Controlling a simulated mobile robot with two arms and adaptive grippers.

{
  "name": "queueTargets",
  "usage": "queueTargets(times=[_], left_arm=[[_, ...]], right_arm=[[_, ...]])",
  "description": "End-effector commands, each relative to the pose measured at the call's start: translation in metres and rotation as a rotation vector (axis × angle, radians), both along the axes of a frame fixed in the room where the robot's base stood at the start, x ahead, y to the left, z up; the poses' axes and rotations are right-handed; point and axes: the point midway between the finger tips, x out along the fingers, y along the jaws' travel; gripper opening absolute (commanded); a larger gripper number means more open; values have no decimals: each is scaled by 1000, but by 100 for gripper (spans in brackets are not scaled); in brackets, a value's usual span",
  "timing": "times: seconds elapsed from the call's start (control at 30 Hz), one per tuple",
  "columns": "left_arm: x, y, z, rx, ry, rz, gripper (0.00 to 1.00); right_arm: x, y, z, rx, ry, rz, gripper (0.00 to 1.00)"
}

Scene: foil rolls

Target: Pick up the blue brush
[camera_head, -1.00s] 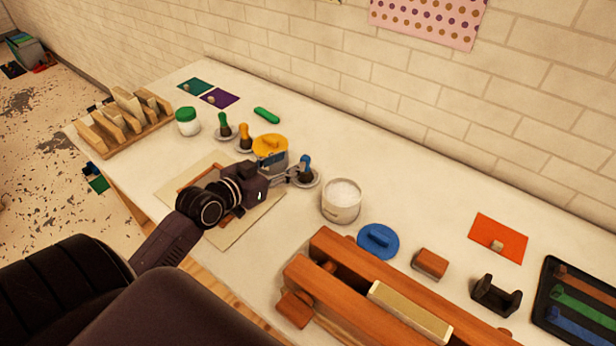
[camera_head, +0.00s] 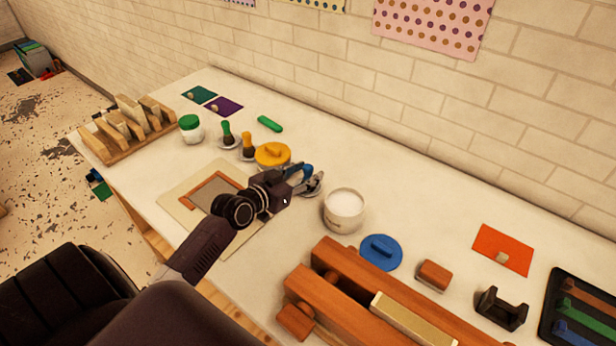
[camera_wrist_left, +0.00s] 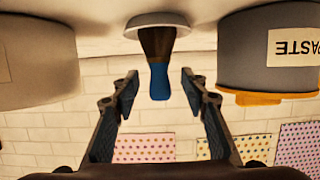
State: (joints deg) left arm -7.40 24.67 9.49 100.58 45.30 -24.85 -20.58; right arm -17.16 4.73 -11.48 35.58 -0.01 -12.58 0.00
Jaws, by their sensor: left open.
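The blue brush (camera_wrist_left: 159,80) shows upside down in the left wrist view, with a blue handle and a dark lower part standing in a small pale dish (camera_wrist_left: 160,20). In the head view the brush is largely hidden by my gripper. My left gripper (camera_head: 314,181) is open at the brush. In the left wrist view its fingertips (camera_wrist_left: 160,86) lie on either side of the blue handle, with a visible gap on each side. I cannot tell exactly how deep the handle sits between them. My right gripper is not in view.
A yellow-lidded paste pot (camera_head: 272,157) and a white tub (camera_head: 343,211) stand close on either side of the brush. Green (camera_head: 227,133) and orange (camera_head: 248,146) brushes stand further left. A wooden press (camera_head: 355,290) and a blue lid (camera_head: 381,252) lie to the right.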

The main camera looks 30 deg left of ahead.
Motion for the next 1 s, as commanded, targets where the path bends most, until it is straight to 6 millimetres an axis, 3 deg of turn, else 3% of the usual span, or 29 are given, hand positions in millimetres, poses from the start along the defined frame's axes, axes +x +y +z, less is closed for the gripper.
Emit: queueTargets(times=[0.37,0.73,1.0], left_arm=[[9,-1,-3,0,0,0,41],[9,-1,-3,0,0,0,1],[9,-1,-3,0,0,0,0]], right_arm=[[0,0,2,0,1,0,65],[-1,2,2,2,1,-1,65],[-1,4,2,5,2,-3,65]])
